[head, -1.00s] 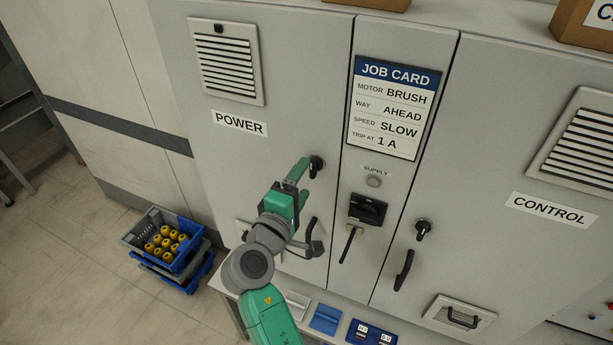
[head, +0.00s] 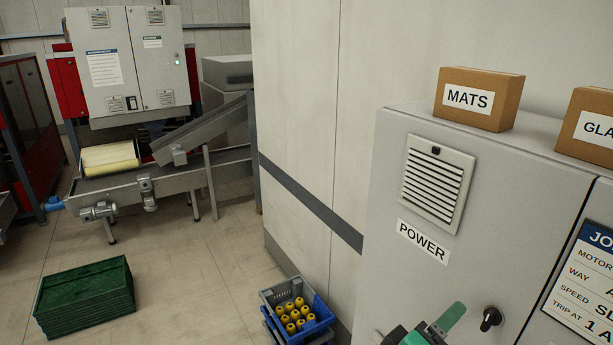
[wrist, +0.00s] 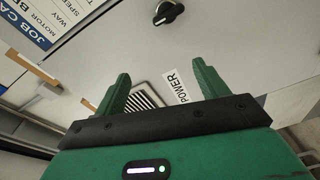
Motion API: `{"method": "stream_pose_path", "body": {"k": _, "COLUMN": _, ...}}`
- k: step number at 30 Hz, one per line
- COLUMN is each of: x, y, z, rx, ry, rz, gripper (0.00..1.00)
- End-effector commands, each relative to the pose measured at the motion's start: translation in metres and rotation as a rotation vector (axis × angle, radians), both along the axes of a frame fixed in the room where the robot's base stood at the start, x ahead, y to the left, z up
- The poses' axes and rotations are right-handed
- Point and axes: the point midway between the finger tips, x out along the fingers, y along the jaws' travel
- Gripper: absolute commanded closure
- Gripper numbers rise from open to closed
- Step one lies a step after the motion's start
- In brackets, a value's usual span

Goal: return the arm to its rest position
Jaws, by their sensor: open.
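My gripper shows at the bottom of the head view (head: 440,325), cut off by the lower edge, in front of the POWER cabinet door (head: 400,280). In the wrist view its two green fingers (wrist: 158,88) stand wide apart with nothing between them. The black rotary handle (head: 490,319) of the POWER door is just right of the gripper in the head view. In the wrist view the handle (wrist: 168,13) lies beyond the fingertips, apart from them. The rest of my arm is out of the head view.
A blue and grey crate of yellow parts (head: 290,312) stands on the floor left of the cabinet. A stack of green crates (head: 85,297) is further left. A conveyor (head: 165,178) stands at the back. Boxes, one marked MATS (head: 478,98), sit on the cabinet. Open floor lies between.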

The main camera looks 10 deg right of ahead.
Motion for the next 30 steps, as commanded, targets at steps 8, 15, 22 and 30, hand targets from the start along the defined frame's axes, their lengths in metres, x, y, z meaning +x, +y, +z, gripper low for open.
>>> {"method": "stream_pose_path", "body": {"k": 8, "x": -0.021, "y": 0.151, "z": 0.204, "rx": 0.531, "ry": -0.765, "rz": 0.633, "gripper": 0.27}}
{"method": "stream_pose_path", "body": {"k": 15, "x": -0.107, "y": 0.241, "z": 0.317, "rx": 0.865, "ry": -1.106, "rz": 1.098, "gripper": 0.27}}
{"method": "stream_pose_path", "body": {"k": 22, "x": -0.139, "y": 0.263, "z": 0.342, "rx": 0.958, "ry": -1.173, "rz": 1.234, "gripper": 0.27}}
{"method": "stream_pose_path", "body": {"k": 30, "x": -0.138, "y": 0.262, "z": 0.341, "rx": 0.957, "ry": -1.171, "rz": 1.231, "gripper": 0.27}}
